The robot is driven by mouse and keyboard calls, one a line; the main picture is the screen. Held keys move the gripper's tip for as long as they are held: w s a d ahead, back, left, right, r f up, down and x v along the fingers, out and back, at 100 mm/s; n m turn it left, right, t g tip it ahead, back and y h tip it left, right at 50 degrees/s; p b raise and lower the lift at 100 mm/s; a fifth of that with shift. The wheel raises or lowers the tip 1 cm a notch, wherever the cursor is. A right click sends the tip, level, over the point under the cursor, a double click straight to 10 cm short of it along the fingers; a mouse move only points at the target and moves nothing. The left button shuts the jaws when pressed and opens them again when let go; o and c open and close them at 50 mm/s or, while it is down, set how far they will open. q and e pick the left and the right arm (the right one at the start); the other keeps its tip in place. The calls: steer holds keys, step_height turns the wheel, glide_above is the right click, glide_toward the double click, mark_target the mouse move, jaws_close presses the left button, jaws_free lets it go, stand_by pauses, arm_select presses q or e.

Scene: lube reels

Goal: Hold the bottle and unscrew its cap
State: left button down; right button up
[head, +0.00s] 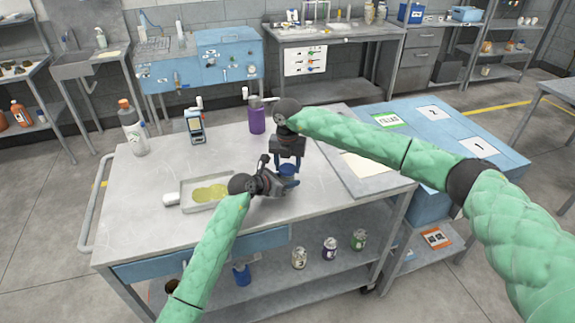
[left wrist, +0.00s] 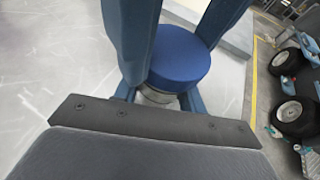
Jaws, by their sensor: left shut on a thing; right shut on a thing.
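The bottle stands at the middle of the grey cart top. Its round blue cap (left wrist: 181,58) and a silvery band just under it (left wrist: 157,96) show in the left wrist view. The lower body is mostly hidden behind my left gripper. My left gripper (head: 284,184) is shut on the bottle from the side, below the cap. My right gripper (head: 288,164) points down from above, its blue fingers on both sides of the cap, shut on it. In the left wrist view these fingers (left wrist: 178,30) flank the cap closely.
A shallow tray with yellowish contents (head: 183,194) lies left of the grippers. A flat panel (head: 335,150) lies right. The front left of the cart top is clear.

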steer(key=o, duration=1.1)
steer(key=shift+o, duration=0.4)
steer(key=shift+r, duration=2.35)
steer(key=shift+r+m, duration=1.6)
steer(key=shift+m, duration=0.1)
steer(key=shift+f, duration=3.9)
